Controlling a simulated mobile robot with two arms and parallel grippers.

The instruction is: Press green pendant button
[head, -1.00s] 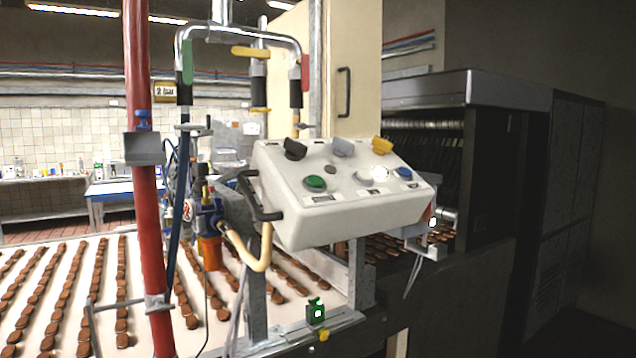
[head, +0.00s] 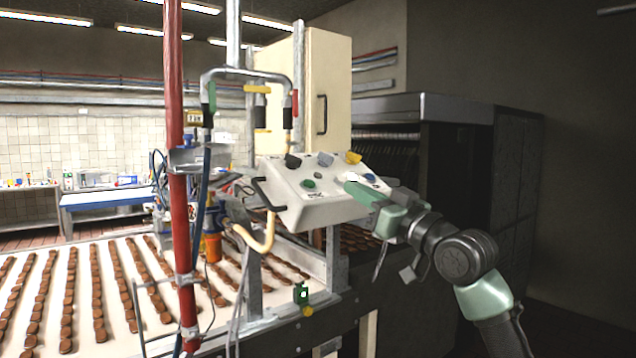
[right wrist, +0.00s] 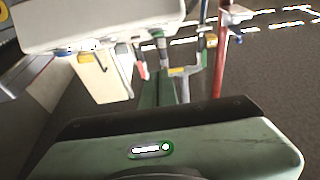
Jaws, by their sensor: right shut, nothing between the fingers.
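The pendant is a white control box (head: 285,209) with a sloped top, in the middle of the head view. Its green button (head: 309,184) sits on the left part of the panel and is uncovered. My right gripper (head: 354,188) comes in from the right with its fingers shut and empty. Its tip is in front of the panel's right part, to the right of the green button; I cannot tell whether it touches the box. In the right wrist view the white box (right wrist: 100,25) shows at the top, and the green button cannot be made out. My left gripper is not in view.
Black (head: 293,160), grey (head: 325,159) and yellow (head: 353,157) knobs line the panel's top, with a blue button (head: 369,177) at right. A black handle (head: 266,196) juts out left. A red pole (head: 179,240) and a conveyor of brown biscuits (head: 82,255) lie left.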

